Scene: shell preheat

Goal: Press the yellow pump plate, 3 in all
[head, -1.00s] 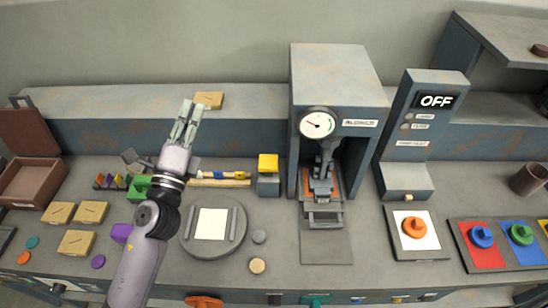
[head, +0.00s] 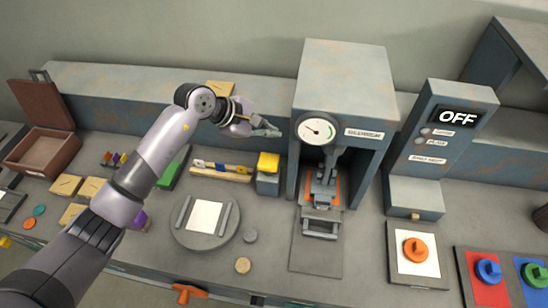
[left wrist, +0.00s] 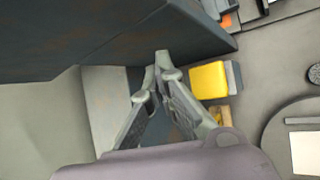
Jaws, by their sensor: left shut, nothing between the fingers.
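The yellow pump plate (head: 268,162) sits on top of a small grey block on the bench, just left of the press housing. It also shows in the left wrist view (left wrist: 208,80), to the right of the fingers. My left gripper (head: 274,131) is shut and empty. It is in the air above and behind the plate in the head view, and I see no contact. The fingertips meet in the left wrist view (left wrist: 163,64), beside the dark housing. My right gripper is not in view.
The grey press housing (head: 345,85) with a dial gauge (head: 316,129) stands close right of the plate. A round grey plate (head: 206,246) with a white square lies in front left. A tool rack (head: 222,172) is left of the pump.

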